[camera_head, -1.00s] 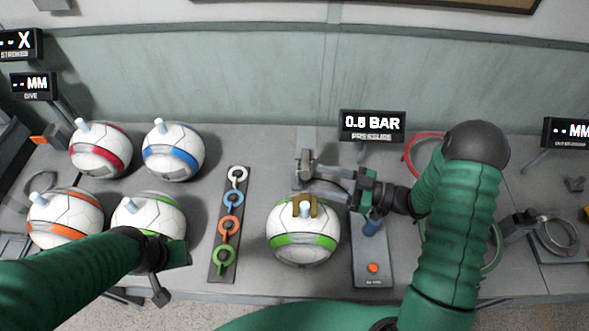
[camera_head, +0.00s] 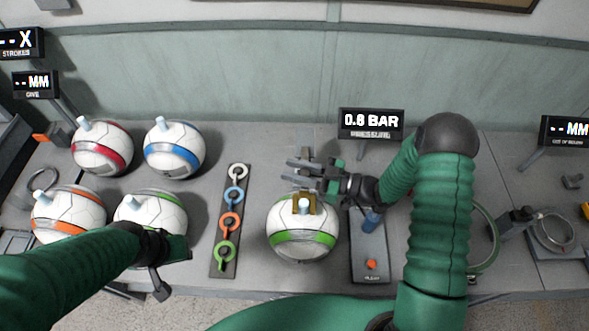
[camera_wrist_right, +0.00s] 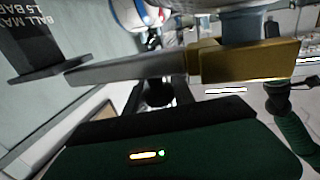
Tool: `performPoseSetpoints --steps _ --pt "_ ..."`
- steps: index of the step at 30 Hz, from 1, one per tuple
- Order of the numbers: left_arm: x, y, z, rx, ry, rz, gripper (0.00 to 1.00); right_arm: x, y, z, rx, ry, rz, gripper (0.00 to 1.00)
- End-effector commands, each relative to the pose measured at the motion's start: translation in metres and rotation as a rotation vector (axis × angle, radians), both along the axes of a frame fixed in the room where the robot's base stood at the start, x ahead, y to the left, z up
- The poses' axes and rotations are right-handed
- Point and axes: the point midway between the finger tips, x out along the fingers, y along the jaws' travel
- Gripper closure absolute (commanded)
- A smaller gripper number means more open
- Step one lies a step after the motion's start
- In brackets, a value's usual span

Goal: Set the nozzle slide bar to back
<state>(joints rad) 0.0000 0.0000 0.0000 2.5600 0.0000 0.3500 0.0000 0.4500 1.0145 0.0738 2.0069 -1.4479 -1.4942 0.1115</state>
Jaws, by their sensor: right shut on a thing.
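The nozzle slide bar is grey with a gold fork-like end (camera_head: 304,203) at the top of the green-banded ball (camera_head: 303,240). In the right wrist view, a long grey bar (camera_wrist_right: 130,69) runs up to a gold block (camera_wrist_right: 245,61). My right gripper (camera_head: 303,172) is just behind the gold end, shut on what looks like the slide bar; its fingers hide much of the contact. My left gripper (camera_head: 165,272) is low, in front of a second green-banded ball (camera_head: 150,212); its jaw opening is unclear.
Balls with red (camera_head: 103,147), blue (camera_head: 174,149) and orange (camera_head: 68,213) bands stand at the left. A rack of coloured rings (camera_head: 230,221) lies left of the ball. A pressure display (camera_head: 371,122) reads 0.8 BAR behind. A panel with an orange button (camera_head: 371,264) is at right.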

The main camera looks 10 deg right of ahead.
Motion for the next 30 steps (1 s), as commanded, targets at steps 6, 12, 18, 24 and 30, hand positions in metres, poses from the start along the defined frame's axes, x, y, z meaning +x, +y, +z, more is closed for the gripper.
performPoseSetpoints --steps 6,12,18,24,30 --pt "0.0 0.0 0.0 0.0 0.0 0.0 0.64 0.0001 -0.0004 0.0 -0.001 0.001 -0.001 1.0" --pt "0.0 0.0 0.0 0.0 0.0 0.0 0.64 0.0001 -0.0005 -0.0001 -0.001 0.001 -0.001 1.0" --pt "0.0 0.0 0.0 0.0 0.0 0.0 0.64 0.0001 -0.0005 0.0 -0.001 0.001 -0.001 1.0" --pt "0.0 0.0 0.0 0.0 0.0 0.0 0.64 0.0001 -0.0005 0.0 -0.001 0.001 -0.001 1.0" --pt "0.0 0.0 0.0 0.0 0.0 0.0 0.64 0.0001 -0.0006 -0.0001 -0.001 0.001 -0.001 1.0"
